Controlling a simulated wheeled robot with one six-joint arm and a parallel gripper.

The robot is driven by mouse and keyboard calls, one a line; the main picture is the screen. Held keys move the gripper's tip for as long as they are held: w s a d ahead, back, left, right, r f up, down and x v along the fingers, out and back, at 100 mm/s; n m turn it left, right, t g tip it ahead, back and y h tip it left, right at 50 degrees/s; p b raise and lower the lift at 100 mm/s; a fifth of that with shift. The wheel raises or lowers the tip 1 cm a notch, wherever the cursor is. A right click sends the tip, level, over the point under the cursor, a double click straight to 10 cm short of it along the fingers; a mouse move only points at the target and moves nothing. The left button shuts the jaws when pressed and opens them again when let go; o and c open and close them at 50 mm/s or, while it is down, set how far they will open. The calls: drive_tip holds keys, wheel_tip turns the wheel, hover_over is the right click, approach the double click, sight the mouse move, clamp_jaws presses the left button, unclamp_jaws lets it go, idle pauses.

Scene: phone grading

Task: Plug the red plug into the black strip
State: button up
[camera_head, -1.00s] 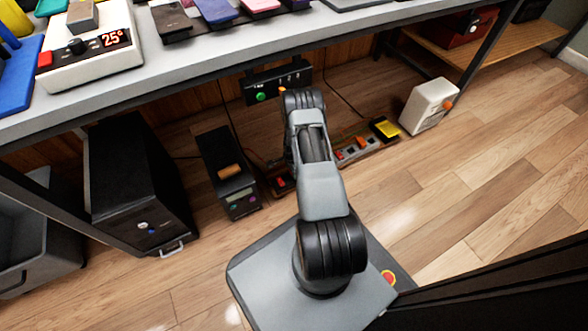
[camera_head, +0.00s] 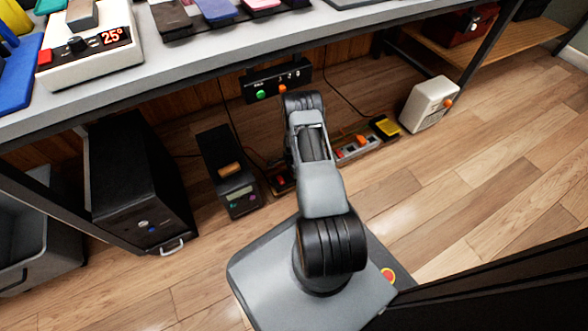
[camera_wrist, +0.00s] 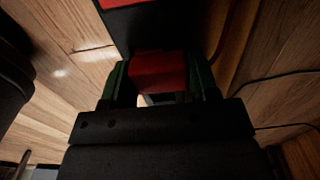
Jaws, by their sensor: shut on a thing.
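In the wrist view, my gripper (camera_wrist: 160,85) is shut on a red plug (camera_wrist: 158,70), a red block held between its two dark green fingers. A black surface (camera_wrist: 150,28) with a red edge lies just beyond the plug; it looks like the black strip, but I cannot tell whether the plug touches it. In the head view, a black strip end with a red part (camera_head: 281,180) shows on the floor left of my arm. My arm hides the gripper and the plug there. No sockets can be made out beyond the plug.
A grey strip (camera_head: 345,153) with orange and yellow plugs lies right of my arm, near a white box (camera_head: 430,104). A black box (camera_head: 232,180) and a black computer tower (camera_head: 140,190) stand on the left. The table edge (camera_head: 200,75) overhangs. Floor at right is clear.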

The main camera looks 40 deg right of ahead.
drive_tip(key=shift+f, duration=0.2)
drive_tip(key=o, duration=1.1)
drive_tip(key=shift+r, duration=0.1)
